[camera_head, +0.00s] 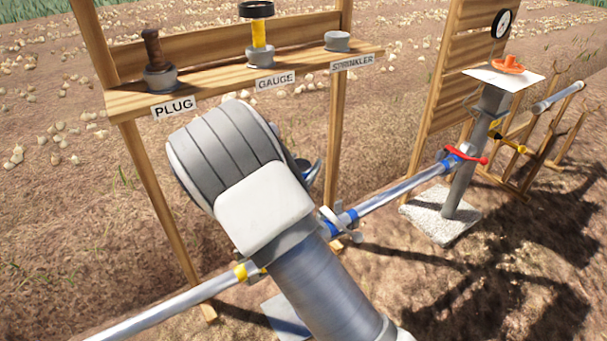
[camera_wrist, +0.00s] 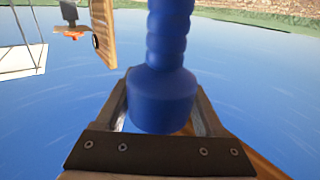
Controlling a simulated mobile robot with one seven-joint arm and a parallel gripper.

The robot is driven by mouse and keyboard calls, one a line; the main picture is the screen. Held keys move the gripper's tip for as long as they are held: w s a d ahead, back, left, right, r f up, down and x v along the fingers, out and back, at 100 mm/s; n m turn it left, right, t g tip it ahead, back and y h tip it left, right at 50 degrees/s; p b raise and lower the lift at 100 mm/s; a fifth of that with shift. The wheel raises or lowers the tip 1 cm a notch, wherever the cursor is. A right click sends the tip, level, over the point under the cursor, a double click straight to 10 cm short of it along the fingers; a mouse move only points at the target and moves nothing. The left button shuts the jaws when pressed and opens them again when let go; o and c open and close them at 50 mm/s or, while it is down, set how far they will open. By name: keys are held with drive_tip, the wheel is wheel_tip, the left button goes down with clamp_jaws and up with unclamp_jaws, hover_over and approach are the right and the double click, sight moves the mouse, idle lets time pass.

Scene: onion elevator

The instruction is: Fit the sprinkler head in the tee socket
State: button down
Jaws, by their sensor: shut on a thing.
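My gripper (camera_wrist: 160,96) is shut on a blue part, which I take as the sprinkler head (camera_wrist: 166,65), with a wide round body between the fingers and a narrower ribbed stem. In the head view my arm hides the gripper, and only a small dark and blue bit shows past the arm's right edge. The holder marked SPRINKLER (camera_head: 338,41) is empty. A metal pipe (camera_head: 390,194) runs behind my arm, with a blue-banded grey fitting (camera_head: 343,220) just right of it. I cannot tell whether this is the tee; the socket is not visible.
On the wooden shelf (camera_head: 215,82), a brown plug (camera_head: 153,48) and a yellow gauge with a black ring (camera_head: 258,30) stand in their holders. A grey post (camera_head: 463,175) with a white top (camera_head: 510,80) and an orange part (camera_head: 507,64) stands right, beside a red handle (camera_head: 466,155).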

drive_tip(key=shift+f, duration=1.05)
drive_tip(key=shift+f+b, duration=0.4)
drive_tip(key=shift+b, duration=0.15)
unclamp_jaws()
drive_tip(key=shift+r, duration=0.15)
